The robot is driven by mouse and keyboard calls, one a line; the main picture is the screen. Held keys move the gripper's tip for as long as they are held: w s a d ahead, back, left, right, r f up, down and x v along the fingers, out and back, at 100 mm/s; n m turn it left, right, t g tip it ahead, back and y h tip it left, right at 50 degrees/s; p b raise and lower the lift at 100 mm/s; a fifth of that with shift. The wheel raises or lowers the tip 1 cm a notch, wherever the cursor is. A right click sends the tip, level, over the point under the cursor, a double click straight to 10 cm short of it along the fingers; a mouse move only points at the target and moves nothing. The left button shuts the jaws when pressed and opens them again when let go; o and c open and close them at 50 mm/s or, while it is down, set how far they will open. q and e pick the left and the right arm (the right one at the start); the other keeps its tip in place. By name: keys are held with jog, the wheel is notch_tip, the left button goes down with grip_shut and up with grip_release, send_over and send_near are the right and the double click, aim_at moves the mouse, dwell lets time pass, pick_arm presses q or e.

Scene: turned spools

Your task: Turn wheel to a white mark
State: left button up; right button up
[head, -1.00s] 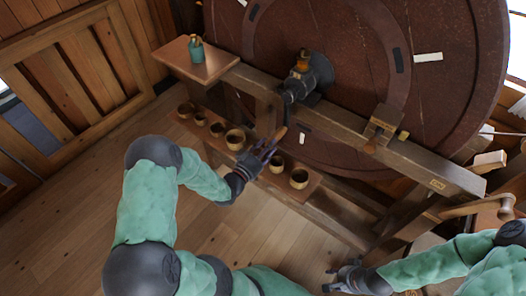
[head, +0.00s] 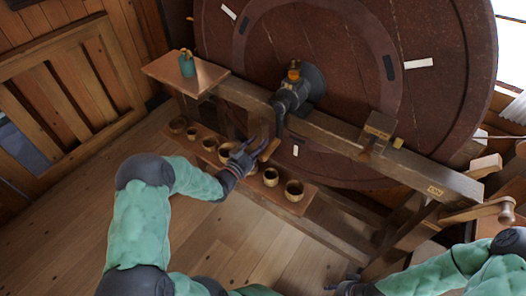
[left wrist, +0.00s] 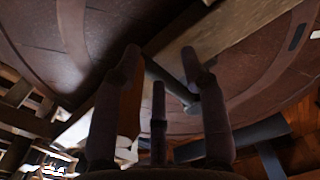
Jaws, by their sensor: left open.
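The large dark reddish-brown wheel (head: 340,40) fills the back of the head view. It carries white marks at its right (head: 418,63), upper left (head: 229,12) and low near the bench (head: 296,150). Dark patches sit on its inner ring (head: 389,67). A dark metal hub (head: 297,88) stands at the bench, with a short wooden handle (head: 270,150) below it. My left gripper (head: 248,152) is open beside this handle; contact cannot be told. In the left wrist view its fingers (left wrist: 163,75) are spread, with a dark bar between them. My right gripper (head: 343,285) shows only partly at the bottom edge.
A wooden beam (head: 335,133) crosses before the wheel. A lower shelf (head: 311,199) holds several wooden bowls close to my left gripper. A wooden crank (head: 480,212) stands at right. The floor is clear at left.

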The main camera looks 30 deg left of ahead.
pick_arm(q)
jog(key=shift+w+a+r+m+b, duration=0.1)
jog(key=shift+a+r+m+b, duration=0.2)
jog(key=shift+a+m+b, duration=0.25)
jog(key=shift+a+r+m+b, duration=0.35)
jog(key=shift+a+m, duration=0.3)
jog(key=shift+a, duration=0.15)
jog(key=shift+w+a+r+m+b, duration=0.1)
jog(key=shift+a+r+m+b, duration=0.2)
jog(key=shift+a+m+b, duration=0.25)
jog(key=shift+a, duration=0.15)
jog(key=s+p, duration=0.1)
jog(key=s, duration=1)
jog(key=shift+a, duration=0.4)
